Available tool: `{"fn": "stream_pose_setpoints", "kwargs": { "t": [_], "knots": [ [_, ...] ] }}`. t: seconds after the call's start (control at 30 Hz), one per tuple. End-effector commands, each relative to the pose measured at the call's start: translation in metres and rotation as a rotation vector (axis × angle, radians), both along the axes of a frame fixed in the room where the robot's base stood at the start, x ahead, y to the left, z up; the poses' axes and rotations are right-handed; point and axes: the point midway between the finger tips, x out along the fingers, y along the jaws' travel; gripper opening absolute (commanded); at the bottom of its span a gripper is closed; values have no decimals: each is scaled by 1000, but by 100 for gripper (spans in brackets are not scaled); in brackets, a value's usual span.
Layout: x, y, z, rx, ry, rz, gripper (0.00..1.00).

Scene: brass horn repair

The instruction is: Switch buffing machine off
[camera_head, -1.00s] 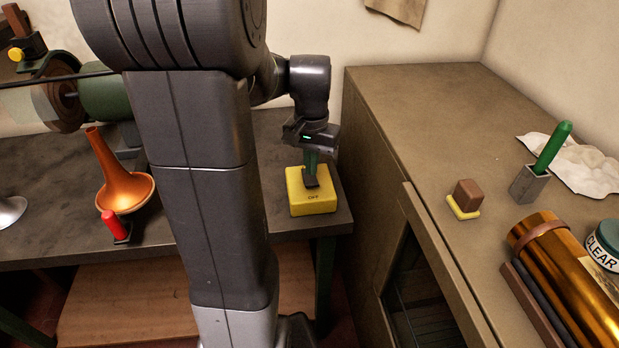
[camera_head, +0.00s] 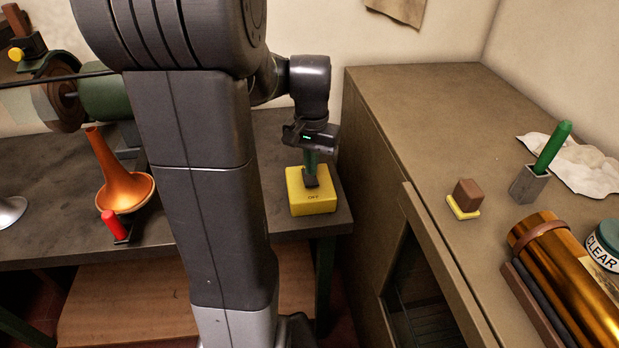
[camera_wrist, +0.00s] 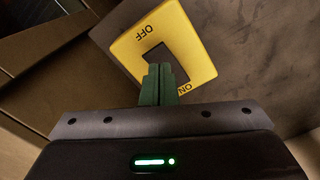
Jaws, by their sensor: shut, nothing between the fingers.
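The yellow switch box (camera_head: 315,205) of the buffing machine sits on the dark bench near its right end. It carries a dark rocker (camera_head: 311,182) and the word OFF on its near side. In the wrist view the yellow box (camera_wrist: 195,50) shows OFF at the upper left and ON beside my fingers. My gripper (camera_head: 311,170) is shut and empty, pointing down, with its green fingertips (camera_wrist: 158,72) at the rocker, partly hiding it. I cannot tell whether they touch it. The buffing machine's green motor (camera_head: 103,98) and brown wheel (camera_head: 64,103) stand at left, partly behind my arm.
An orange horn bell (camera_head: 122,190) and a red-handled item (camera_head: 114,226) are on the bench at left. A brown cabinet (camera_head: 400,110) stands close on the right, its top higher than the bench. It bears a brown block, a brass tube and a green-handled tool.

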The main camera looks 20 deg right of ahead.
Motion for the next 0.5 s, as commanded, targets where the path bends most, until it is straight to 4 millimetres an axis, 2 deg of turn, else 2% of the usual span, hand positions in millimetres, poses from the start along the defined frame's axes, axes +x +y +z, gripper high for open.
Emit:
{"fn": "stream_pose_setpoints", "kwargs": {
  "t": [0.5],
  "knots": [
    [0,0,-8,0,0,0,0]
  ]
}}
